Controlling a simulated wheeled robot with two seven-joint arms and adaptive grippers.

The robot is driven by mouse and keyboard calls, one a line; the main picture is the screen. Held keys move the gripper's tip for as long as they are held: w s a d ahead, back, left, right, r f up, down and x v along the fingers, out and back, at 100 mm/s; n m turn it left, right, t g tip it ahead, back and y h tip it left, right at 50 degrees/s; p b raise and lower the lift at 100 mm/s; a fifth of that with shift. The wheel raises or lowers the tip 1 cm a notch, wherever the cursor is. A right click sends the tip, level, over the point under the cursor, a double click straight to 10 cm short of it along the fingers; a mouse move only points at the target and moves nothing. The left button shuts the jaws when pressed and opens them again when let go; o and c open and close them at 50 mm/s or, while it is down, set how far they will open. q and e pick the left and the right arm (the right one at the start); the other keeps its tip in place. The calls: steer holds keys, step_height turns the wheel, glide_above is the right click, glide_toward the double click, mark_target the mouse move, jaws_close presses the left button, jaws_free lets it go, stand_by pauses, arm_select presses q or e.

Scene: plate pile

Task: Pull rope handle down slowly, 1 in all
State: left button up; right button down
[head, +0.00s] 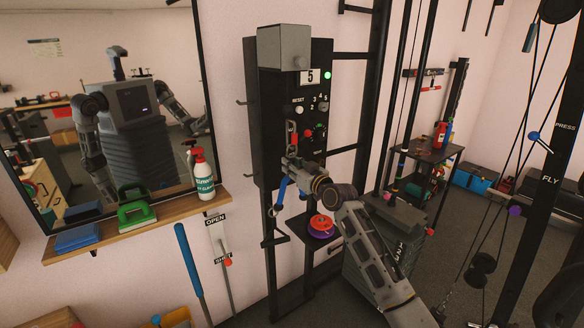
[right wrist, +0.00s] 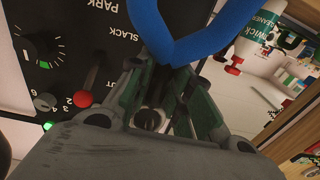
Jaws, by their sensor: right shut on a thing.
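The rope handle is a blue loop. In the right wrist view the blue rope handle (right wrist: 205,42) comes down to a point between the fingertips. In the head view a short blue piece of it (head: 281,191) hangs just below my right gripper (head: 289,164), in front of the black wall panel (head: 271,110). In the right wrist view my right gripper (right wrist: 168,78) is shut on the rope handle; the exact contact is partly hidden by the fingers. My left gripper is not in view.
The panel carries a "5" display (head: 310,77), a lit green lamp (head: 327,75) and knobs. A shelf (head: 120,232) with a spray bottle (head: 201,175) is left, under a mirror (head: 130,110). A red round object (head: 321,226) sits below. Cable machines stand right.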

steer(key=shift+f, duration=0.3)
steer(key=shift+a+r+p, duration=0.1)
steer(key=shift+r+p, duration=0.8)
steer(key=shift+r, duration=0.4)
steer(key=shift+r+p, duration=0.6)
steer(key=shift+r, duration=0.4)
steer(key=shift+r+p, duration=0.15)
steer(key=shift+p, duration=0.2)
